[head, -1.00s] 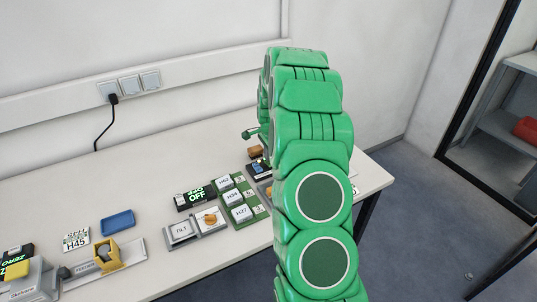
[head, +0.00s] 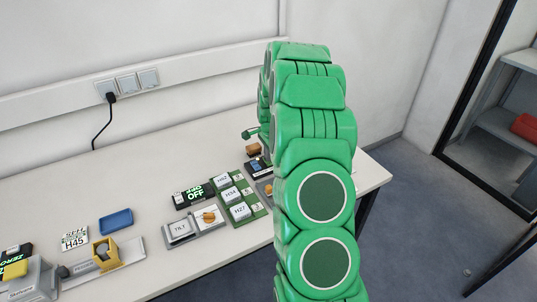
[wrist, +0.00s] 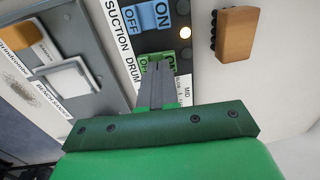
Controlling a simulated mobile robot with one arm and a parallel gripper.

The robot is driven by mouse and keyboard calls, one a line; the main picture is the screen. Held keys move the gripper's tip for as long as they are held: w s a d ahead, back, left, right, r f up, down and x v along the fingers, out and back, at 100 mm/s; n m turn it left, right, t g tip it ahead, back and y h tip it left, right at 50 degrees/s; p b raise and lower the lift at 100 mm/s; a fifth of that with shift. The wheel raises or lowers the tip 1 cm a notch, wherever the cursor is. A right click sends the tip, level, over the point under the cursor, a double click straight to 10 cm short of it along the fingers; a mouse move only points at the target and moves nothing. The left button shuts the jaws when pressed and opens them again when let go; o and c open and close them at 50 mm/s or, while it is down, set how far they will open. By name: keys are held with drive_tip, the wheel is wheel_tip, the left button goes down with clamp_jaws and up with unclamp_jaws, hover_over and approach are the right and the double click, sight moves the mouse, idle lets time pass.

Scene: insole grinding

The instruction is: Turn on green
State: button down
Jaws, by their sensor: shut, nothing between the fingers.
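In the wrist view, a brown block (wrist: 235,33) is right of the panel and a grey unit with a white rocker (wrist: 68,82) is left. In the head view, green-based H buttons (head: 240,211), a TILT unit (head: 179,230) and a blue tray (head: 116,220) stand on the table.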

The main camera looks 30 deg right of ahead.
drive_tip(key=shift+r, duration=0.1)
wheel_tip(320, 180, up, 14)
drive_tip(key=s, duration=0.2)
drive_tip(key=shift+s+f, duration=0.2)
idle(0.4)
drive_tip(key=shift+w+a+r+t, duration=0.15)
drive_tip(key=shift+w+t, duration=0.25)
drive_tip(key=shift+w, duration=0.25)
drive_tip(key=f, duration=0.4)
drive_tip(key=w+f, duration=0.1)
drive_tip(key=f, duration=0.4)
drive_tip(key=w+f, duration=0.1)
drive_tip(key=f, duration=0.4)
drive_tip(key=shift+w, duration=0.25)
